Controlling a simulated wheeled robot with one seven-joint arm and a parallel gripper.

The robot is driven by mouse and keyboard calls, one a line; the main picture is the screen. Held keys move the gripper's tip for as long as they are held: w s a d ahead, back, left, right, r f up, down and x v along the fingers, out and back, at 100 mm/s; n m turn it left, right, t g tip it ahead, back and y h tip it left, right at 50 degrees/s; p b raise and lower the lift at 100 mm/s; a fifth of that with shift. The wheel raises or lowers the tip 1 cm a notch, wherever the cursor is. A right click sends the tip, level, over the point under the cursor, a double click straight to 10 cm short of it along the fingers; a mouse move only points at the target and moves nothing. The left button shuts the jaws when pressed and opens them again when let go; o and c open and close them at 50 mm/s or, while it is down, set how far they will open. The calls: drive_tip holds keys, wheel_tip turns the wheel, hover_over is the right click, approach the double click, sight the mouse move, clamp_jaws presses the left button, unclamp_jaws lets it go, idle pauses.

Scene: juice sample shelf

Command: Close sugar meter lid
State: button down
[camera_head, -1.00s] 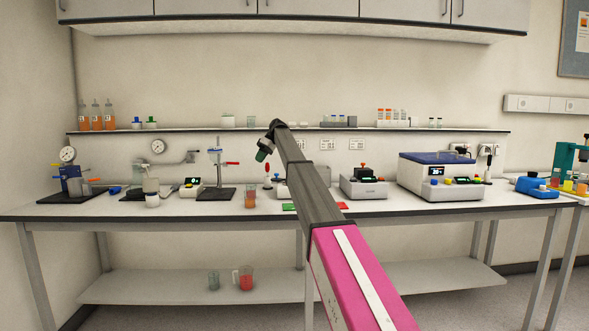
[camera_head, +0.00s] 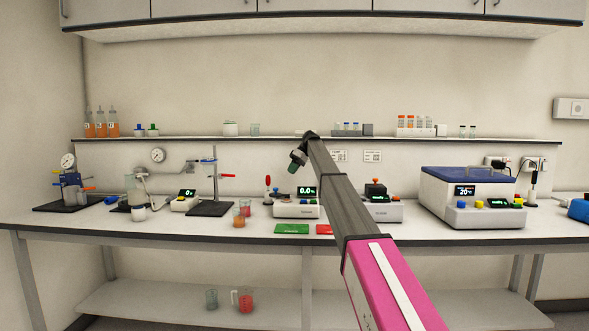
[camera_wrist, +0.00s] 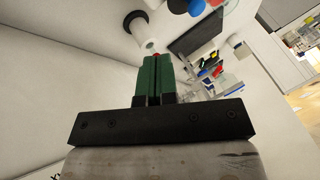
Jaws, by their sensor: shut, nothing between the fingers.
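A small white meter (camera_head: 297,211) with a lit display reading about 0.0 stands on the bench, behind green and red mats. It may be the sugar meter; its lid is too small to make out. Another low white device (camera_head: 387,214), with a dark, red-topped part on it, stands right of my arm and is partly hidden by it. My gripper (camera_head: 293,168) hangs in the air, above and in front of the meter, apart from it. Its green fingers (camera_wrist: 155,77) are together and empty in the wrist view.
A blue-topped machine (camera_head: 468,182) stands at the right. A shelf (camera_head: 200,138) with bottles and vials runs above the bench. The green mat (camera_head: 292,229) lies in front.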

drive_tip(key=s+a+f, duration=0.1)
drive_tip(key=f, duration=0.1)
drive_tip(key=s+a+f, duration=0.1)
drive_tip(key=a+f, duration=0.1)
drive_tip(key=s+a+f, duration=0.1)
drive_tip(key=s+f, duration=0.1)
drive_tip(key=shift+a, duration=0.4)
drive_tip(key=shift+s+a+f, duration=0.1)
drive_tip(key=shift+s+a, duration=0.25)
drive_tip(key=shift+s, duration=0.1)
